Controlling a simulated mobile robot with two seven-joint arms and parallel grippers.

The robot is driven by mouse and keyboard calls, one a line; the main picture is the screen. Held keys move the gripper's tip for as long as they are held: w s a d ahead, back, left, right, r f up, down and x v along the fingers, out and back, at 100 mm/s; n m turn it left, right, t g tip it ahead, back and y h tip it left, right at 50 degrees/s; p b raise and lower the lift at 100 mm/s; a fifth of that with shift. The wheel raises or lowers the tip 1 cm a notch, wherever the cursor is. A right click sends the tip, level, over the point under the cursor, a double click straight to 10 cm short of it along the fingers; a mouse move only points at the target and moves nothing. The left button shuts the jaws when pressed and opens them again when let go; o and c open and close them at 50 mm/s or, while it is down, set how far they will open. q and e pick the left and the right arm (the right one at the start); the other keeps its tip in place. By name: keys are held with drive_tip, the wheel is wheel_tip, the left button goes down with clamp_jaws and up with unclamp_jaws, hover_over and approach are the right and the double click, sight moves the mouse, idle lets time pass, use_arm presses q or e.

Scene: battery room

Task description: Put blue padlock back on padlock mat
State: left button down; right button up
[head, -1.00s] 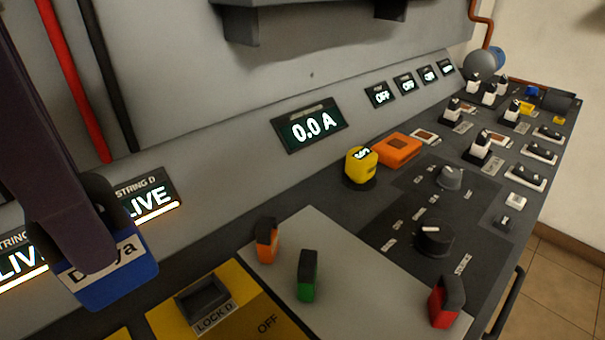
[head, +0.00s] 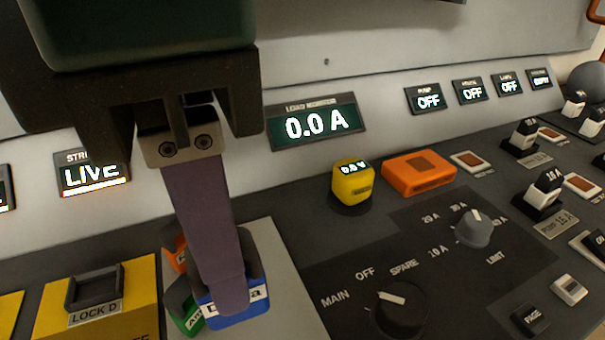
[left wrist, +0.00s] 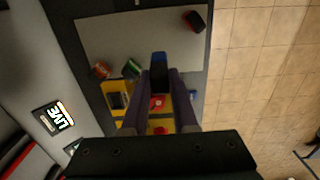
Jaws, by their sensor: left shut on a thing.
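The blue padlock (head: 259,303), with a white name label, is held in my left gripper (head: 230,300). In the head view the purple fingers hide part of it. In the left wrist view the blue padlock (left wrist: 158,64) is at the fingertips, over the near part of the light grey padlock mat (left wrist: 125,40). The mat (head: 292,300) is partly covered by my gripper in the head view. I cannot tell whether the padlock touches it. A green padlock (head: 183,303) and an orange padlock (head: 177,250) are close beside the blue one. My right gripper is not seen.
A red padlock (left wrist: 195,20) is on the mat's far corner; the mat's middle is clear. A yellow LOCK D box (head: 97,305) is at the left. A yellow meter (head: 351,182), an orange block (head: 418,174) and a dark knob panel (head: 430,245) are to the right.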

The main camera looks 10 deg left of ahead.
use_arm(q)
wheel_tip(320, 180, down, 12)
drive_tip(key=shift+r+b, duration=0.1)
drive_tip(key=shift+b, duration=0.25)
drive_tip(key=shift+d, duration=0.1)
drive_tip(key=shift+f, duration=0.25)
drive_tip(key=c, duration=0.7)
unclamp_jaws()
drive_tip(key=shift+r, duration=0.1)
wheel_tip(320, 180, up, 12)
drive_tip(key=shift+f, duration=0.1)
drive_tip(key=shift+r, duration=0.25)
